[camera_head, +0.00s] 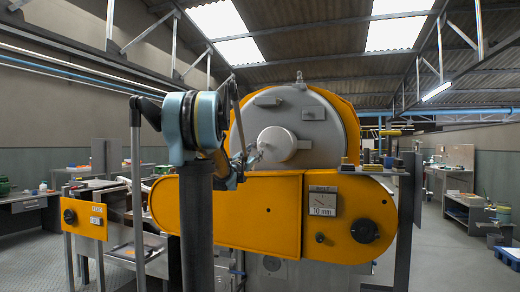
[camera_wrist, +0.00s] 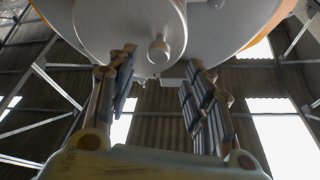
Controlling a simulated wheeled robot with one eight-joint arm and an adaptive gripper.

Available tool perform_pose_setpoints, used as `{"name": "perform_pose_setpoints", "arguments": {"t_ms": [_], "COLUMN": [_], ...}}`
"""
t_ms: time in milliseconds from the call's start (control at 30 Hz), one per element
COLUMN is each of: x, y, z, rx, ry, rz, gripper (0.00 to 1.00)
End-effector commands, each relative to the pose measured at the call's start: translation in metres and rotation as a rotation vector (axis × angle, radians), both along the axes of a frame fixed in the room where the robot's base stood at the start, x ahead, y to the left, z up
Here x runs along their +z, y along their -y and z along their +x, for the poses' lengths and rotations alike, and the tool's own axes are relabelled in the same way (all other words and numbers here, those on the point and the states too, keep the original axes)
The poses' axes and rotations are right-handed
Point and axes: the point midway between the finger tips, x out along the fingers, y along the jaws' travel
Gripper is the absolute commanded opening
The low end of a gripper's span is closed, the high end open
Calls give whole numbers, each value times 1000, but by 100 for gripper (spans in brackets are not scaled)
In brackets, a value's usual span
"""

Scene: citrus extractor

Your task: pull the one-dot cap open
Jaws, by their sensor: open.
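The citrus extractor's round grey front (camera_head: 308,105) faces me, framed in yellow. A pale grey cylinder-shaped cap (camera_head: 278,144) sticks out from its middle. No dot can be made out, so I cannot tell whether this is the one-dot cap. In the wrist view a round grey part (camera_wrist: 105,25) with a small rounded knob (camera_wrist: 159,50) fills the top. My gripper (camera_wrist: 162,60) is open and empty, its two fingers spread on either side below the knob. In the head view my gripper (camera_head: 243,163) is just left of the cap, partly hidden by my arm; contact cannot be told.
A long yellow housing (camera_head: 255,215) with a dial, a gauge plate (camera_head: 322,202) and a black knob (camera_head: 364,231) runs below the drum. A yellow control box (camera_head: 85,219) stands left on posts. Benches (camera_head: 465,205) line the right; floor shows at both sides.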

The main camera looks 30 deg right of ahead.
Motion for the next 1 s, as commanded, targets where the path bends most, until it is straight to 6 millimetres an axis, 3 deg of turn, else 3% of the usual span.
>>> {"name": "perform_pose_setpoints", "arguments": {"t_ms": [500,1000], "x": [30,34], "y": [64,73], "z": [42,48], "rx": [0,1], "ry": [-2,-1], "rz": [-1,0], "gripper": [47,45]}}
